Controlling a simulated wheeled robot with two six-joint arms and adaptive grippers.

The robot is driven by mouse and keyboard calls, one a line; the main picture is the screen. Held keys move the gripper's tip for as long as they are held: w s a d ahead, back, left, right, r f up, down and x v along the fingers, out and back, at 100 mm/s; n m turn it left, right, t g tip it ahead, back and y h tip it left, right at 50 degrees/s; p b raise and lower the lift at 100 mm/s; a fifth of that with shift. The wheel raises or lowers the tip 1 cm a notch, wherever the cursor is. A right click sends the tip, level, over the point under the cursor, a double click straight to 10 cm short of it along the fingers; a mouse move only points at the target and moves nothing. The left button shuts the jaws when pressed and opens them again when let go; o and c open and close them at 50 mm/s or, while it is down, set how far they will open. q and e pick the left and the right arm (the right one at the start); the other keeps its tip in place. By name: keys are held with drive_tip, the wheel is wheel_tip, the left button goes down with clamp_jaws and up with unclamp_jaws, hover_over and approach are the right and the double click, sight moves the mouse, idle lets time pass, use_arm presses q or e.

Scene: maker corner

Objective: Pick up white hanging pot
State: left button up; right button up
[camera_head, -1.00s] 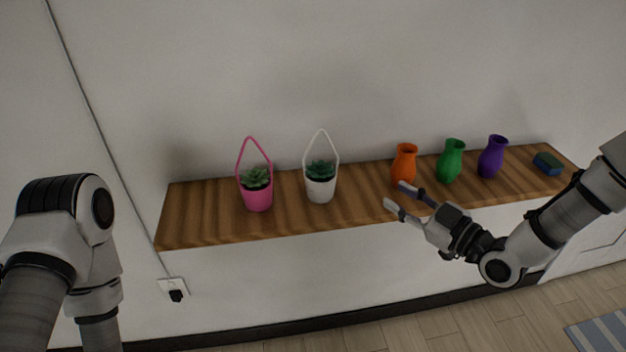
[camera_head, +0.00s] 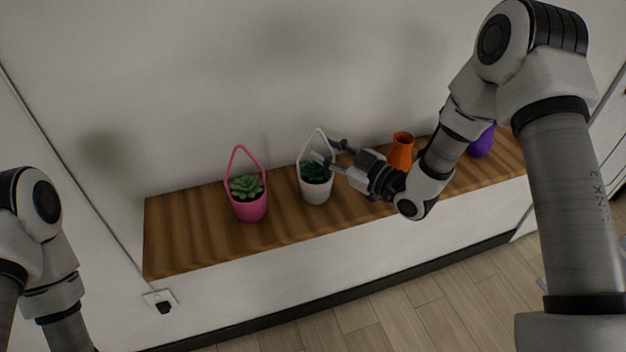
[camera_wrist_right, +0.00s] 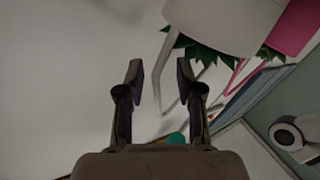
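The white hanging pot (camera_head: 315,191) stands upright on the wooden shelf with a green succulent and a tall white loop handle. My right gripper (camera_head: 326,151) is open at the right side of that handle, above the plant. In the right wrist view, the white pot (camera_wrist_right: 228,22) appears upside down at the top. A strand of its handle (camera_wrist_right: 157,75) shows in the gap between the open fingers of my right gripper (camera_wrist_right: 160,75); I cannot tell whether they touch it. My left gripper is out of view; only the left arm shows.
A pink hanging pot (camera_head: 250,208) stands left of the white pot on the wooden shelf (camera_head: 185,235). An orange vase (camera_head: 401,152) and a purple vase (camera_head: 483,143) stand to the right, partly behind my right arm. The shelf's left end is clear.

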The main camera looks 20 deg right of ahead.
drive_tip(key=shift+s+d, duration=0.2)
drive_tip(key=shift+s+d+r, duration=0.1)
drive_tip(key=shift+d, duration=0.05)
clamp_jaws()
drive_tip(key=shift+r, duration=0.1)
